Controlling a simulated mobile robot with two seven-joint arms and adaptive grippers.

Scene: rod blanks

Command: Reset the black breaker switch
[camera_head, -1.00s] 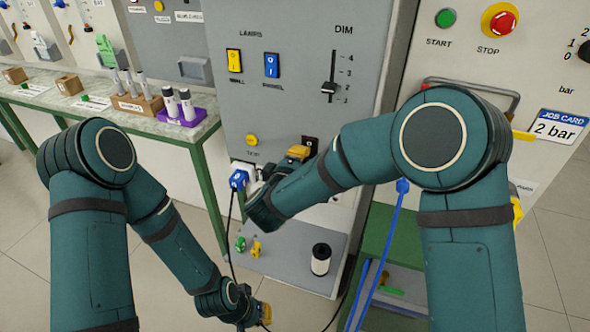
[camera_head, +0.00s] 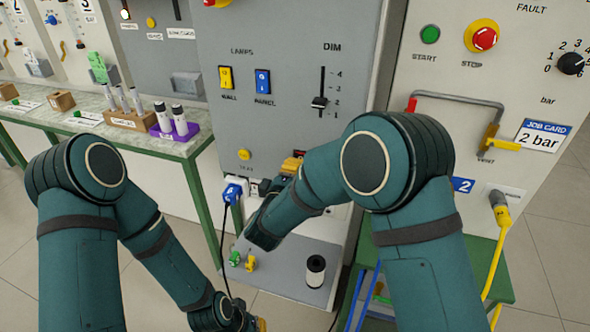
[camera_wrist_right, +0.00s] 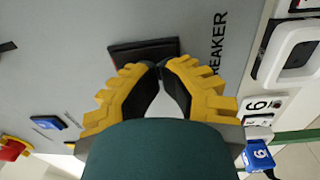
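The black breaker switch (camera_wrist_right: 140,52) sits on the grey panel in the right wrist view, beside lettering that reads "EAKER" and is partly covered. In the head view the right gripper (camera_head: 292,164) shows only as a bit of yellow behind my forearm. My left gripper (camera_head: 258,325) is low at the bottom edge, mostly cut off.
Left of the right gripper, a blue plug (camera_head: 234,192) with a black cable is on the panel. Lamp switches (camera_head: 244,80) and the DIM slider (camera_head: 320,103) are above. A black-and-white cylinder (camera_head: 316,271) stands on the lower shelf. A bench (camera_head: 90,125) is at left.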

